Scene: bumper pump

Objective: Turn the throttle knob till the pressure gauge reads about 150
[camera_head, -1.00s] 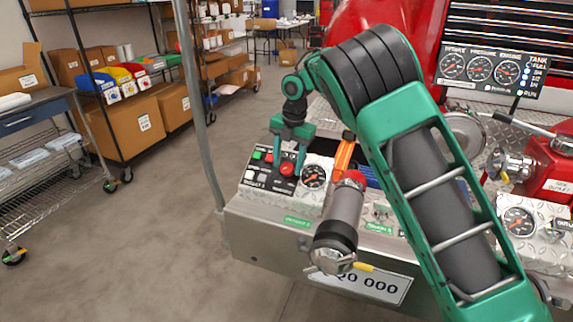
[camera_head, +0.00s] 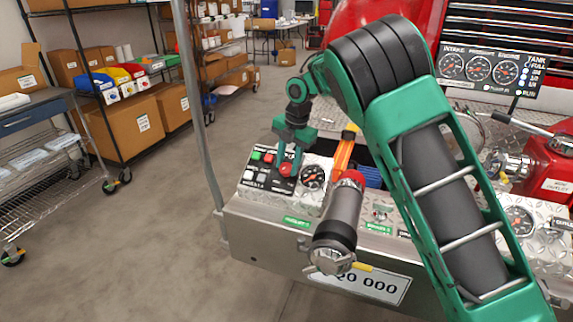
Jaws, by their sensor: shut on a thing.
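The red throttle knob (camera_head: 286,170) sits on the small black control panel (camera_head: 251,184) at the bumper's left end. My gripper (camera_head: 287,164) comes down on it from above and is shut on it. The fingers partly hide the knob. The pressure gauge (camera_head: 478,69) is the middle of three dials on the dark board at upper right, between the intake and engine dials. Its reddish needle shows, but the numbers are too small to read.
A round gauge (camera_head: 313,177) sits right of the knob. A grey cylinder with a red collar (camera_head: 340,222) stands out from the bumper. A grey upright pole (camera_head: 199,120) rises left of the panel. Open floor (camera_head: 150,240) lies at left.

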